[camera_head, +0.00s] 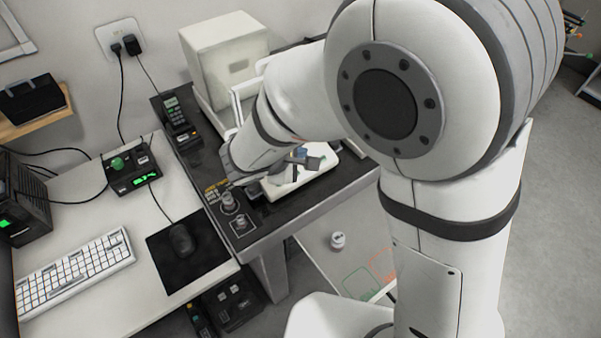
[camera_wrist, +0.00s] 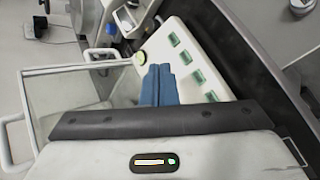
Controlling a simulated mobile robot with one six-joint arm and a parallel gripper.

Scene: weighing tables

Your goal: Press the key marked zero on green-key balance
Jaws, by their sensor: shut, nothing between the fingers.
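The key markings are too small to read. My gripper (camera_wrist: 160,68) has its blue fingers together, with nothing between them. The fingertips overlap the panel's edge, beside the row of keys; I cannot tell whether they touch it. In the head view the balance's white base (camera_head: 302,184) is on the dark table, partly hidden by my arm.
A clear glass pane (camera_wrist: 80,90) with a white frame stands beside the fingers. In the head view, a dark handset (camera_head: 178,118), small weights (camera_head: 228,201) and a white box (camera_head: 225,50) share the dark table. A control box with a green knob (camera_head: 118,163) is on the white desk.

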